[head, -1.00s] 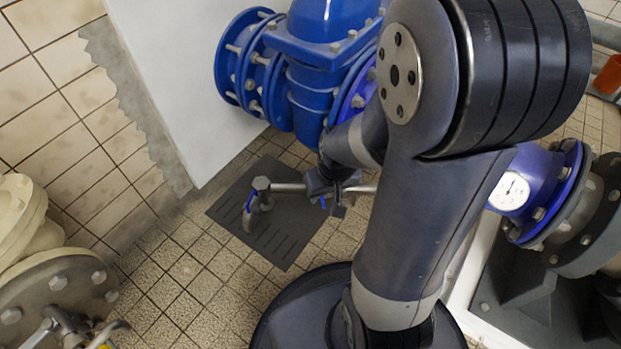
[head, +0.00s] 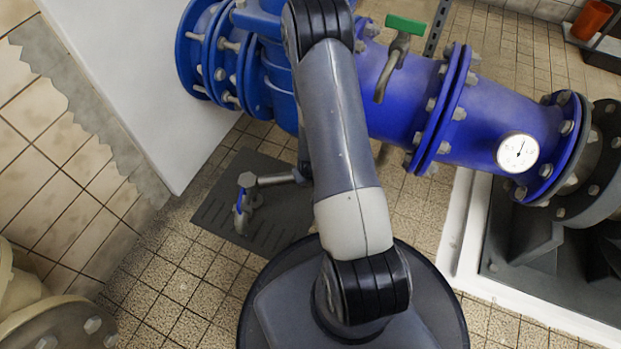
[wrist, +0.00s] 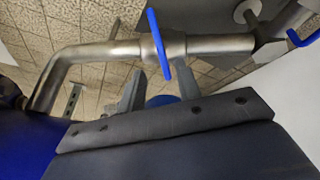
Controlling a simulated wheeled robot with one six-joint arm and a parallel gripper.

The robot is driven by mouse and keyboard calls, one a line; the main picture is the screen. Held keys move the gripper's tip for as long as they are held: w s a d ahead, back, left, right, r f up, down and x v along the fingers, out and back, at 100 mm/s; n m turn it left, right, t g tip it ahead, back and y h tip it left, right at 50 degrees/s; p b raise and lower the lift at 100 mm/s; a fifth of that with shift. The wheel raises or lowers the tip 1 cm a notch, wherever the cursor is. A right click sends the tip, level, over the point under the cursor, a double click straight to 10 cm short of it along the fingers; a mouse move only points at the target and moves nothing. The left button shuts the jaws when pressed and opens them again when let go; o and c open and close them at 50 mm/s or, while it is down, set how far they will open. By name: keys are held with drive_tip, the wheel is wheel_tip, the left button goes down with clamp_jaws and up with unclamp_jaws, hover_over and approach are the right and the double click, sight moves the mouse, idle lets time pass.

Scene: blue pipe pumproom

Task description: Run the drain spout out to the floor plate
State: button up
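The drain spout (head: 272,180) is a grey metal pipe with a down-turned end and a small blue lever, low over the floor plate in the head view. The dark slotted floor plate (head: 212,208) lies on the tiles below it. In the wrist view the bent pipe (wrist: 222,45) crosses the upper picture, with a blue lever (wrist: 160,45) on its collar. My gripper (wrist: 160,82) has its two grey fingers apart, just below the pipe and on either side of the lever. I cannot tell whether they touch it. My arm hides the gripper in the head view.
A large blue flanged pipe (head: 480,115) with a gauge (head: 518,151) and a green-handled valve (head: 405,27) runs behind my arm. A white panel (head: 140,80) stands at left. A cream flange (head: 60,325) fills the lower left corner. Tiled floor is open left of my base.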

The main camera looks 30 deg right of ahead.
drive_tip(key=b+x, duration=0.4)
drive_tip(key=x, duration=0.6)
drive_tip(key=shift+f, duration=0.1)
drive_tip(key=shift+c, duration=0.3)
clamp_jaws()
